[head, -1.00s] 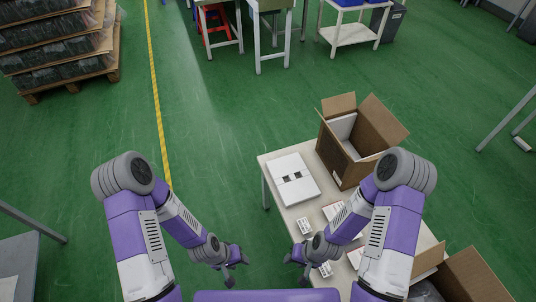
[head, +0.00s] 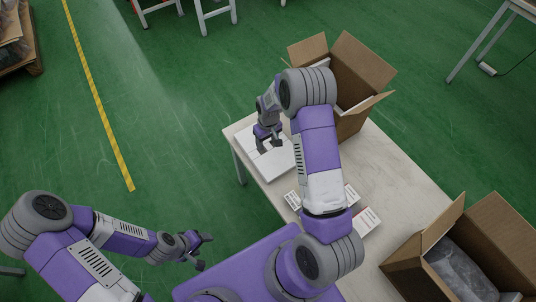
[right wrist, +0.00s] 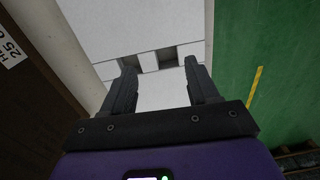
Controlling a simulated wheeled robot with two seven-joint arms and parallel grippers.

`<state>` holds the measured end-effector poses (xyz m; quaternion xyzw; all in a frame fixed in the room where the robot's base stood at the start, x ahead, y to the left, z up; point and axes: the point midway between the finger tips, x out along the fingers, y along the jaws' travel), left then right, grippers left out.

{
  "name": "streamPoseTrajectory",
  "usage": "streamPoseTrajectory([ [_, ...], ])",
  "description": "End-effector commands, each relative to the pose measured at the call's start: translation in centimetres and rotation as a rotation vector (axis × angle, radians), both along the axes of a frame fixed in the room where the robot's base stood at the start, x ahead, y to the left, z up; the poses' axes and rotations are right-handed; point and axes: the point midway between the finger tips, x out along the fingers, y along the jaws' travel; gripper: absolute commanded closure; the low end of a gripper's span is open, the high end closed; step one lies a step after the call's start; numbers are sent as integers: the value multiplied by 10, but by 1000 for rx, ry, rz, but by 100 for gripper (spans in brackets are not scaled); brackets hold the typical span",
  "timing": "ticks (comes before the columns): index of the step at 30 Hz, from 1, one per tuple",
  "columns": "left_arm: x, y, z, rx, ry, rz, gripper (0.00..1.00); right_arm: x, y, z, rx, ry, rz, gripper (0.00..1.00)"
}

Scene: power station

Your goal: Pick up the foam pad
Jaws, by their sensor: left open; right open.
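The foam pad (head: 280,162) is a flat white slab lying on the table near its left corner, partly hidden by my right arm in the head view. In the right wrist view the pad (right wrist: 160,95) shows seams and two small dark square openings. My right gripper (head: 269,146) is over the pad, open and empty. In the right wrist view its two fingers (right wrist: 160,78) point at the pad, near the openings; I cannot tell whether they touch it. My left gripper (head: 204,251) is open and empty, off the table to the left, above the floor.
An open cardboard box (head: 351,122) stands right behind the pad, close to my right arm. Another open box (head: 407,270) holds a grey wrapped item (head: 462,272) at the right front. Small white packs (head: 366,221) lie on the table (head: 400,182).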

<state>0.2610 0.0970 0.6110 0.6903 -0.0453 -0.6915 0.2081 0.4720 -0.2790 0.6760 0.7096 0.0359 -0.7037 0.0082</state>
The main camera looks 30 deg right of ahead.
Motion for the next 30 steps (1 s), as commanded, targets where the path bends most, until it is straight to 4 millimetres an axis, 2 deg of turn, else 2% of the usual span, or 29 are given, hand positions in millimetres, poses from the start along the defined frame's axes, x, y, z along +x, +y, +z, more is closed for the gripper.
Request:
streamPoseTrajectory([
  [1,0,0,-10,0,-1,0,38,7,-9,-1,-17,-2,7,40],
  [6,0,0,-17,0,-1,-1,38,15,-20,-1,-41,8,17,40],
  [14,1,0,-26,0,-2,0,38,16,-20,-24,-41,8,17,40],
  [22,0,0,-44,0,-1,0,38,18,-18,-65,-40,9,17,40],
  [30,0,0,-44,0,-1,0,38,19,-18,-68,-40,7,16,40],
])
